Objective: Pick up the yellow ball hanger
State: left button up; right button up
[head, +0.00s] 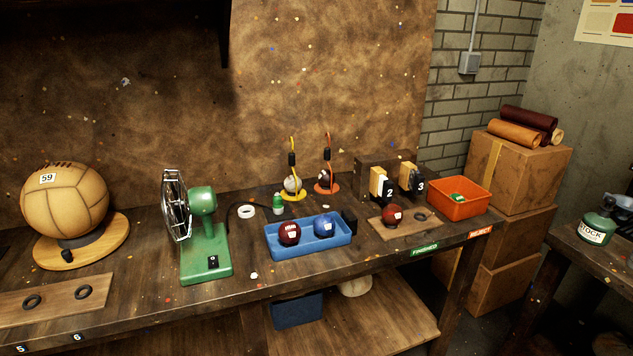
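The yellow ball hanger (292,157) stands at the back of the workbench, close to the brown back panel. It has a round yellow base, a thin upright yellow stem and a black clip part. A pale ball (292,184) sits low on it, just above the base. Neither of my grippers shows in the head view.
A blue tray (280,252) with a red and a blue ball lies in front of the hanger. A green fan (203,235) is further left. An orange bin (459,207) is at the right.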

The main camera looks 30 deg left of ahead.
aim_at(299, 195)
jog(key=u, duration=1.05)
jog(key=i+l, duration=0.05)
jog(key=l, duration=0.05)
